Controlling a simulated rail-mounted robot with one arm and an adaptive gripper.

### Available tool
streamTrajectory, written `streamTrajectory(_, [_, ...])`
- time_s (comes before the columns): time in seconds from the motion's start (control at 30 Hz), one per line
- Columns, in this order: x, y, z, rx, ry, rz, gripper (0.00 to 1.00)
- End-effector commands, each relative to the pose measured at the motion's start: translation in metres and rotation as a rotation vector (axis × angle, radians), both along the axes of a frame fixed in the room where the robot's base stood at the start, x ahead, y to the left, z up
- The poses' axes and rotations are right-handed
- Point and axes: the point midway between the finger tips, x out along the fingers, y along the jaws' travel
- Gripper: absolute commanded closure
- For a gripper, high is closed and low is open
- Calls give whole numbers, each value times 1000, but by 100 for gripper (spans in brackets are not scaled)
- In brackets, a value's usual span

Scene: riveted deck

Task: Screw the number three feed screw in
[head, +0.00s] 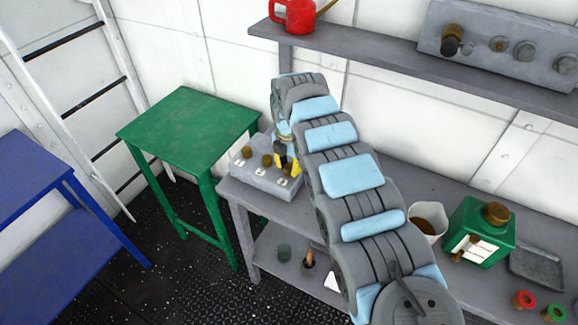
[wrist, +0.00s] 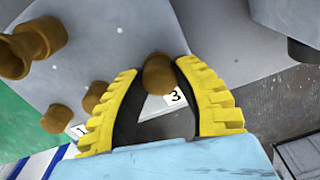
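The grey feed block (head: 262,178) sits on the left end of the grey bench, with brown round-headed screws and white number labels along it. My gripper (head: 287,163) reaches down over its right end. In the wrist view, my yellow-ribbed fingers with black pads (wrist: 160,70) close in on both sides of a brown screw head (wrist: 159,76) beside the label 3 (wrist: 175,96). The pads appear to touch it. How deep this screw sits is hidden. Another brown knob (wrist: 97,95) stands to the left, with one more (wrist: 55,118) near the label 1 (wrist: 80,130).
A larger brown flared piece (wrist: 25,48) stands up at upper left in the wrist view. A green table (head: 185,125) stands left of the bench. A shelf (head: 390,65) with a red can (head: 296,16) hangs behind. A green box (head: 478,232) stands right.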

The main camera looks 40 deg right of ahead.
Motion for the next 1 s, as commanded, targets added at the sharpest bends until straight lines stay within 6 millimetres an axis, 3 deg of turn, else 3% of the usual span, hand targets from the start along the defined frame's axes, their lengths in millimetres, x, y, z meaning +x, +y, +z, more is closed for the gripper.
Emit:
streamTrajectory(0.57, [0, 1, -1, 1, 1, -41, 100])
streamTrajectory(1.0, [0, 1, -4, 2, 3, -362, 100])
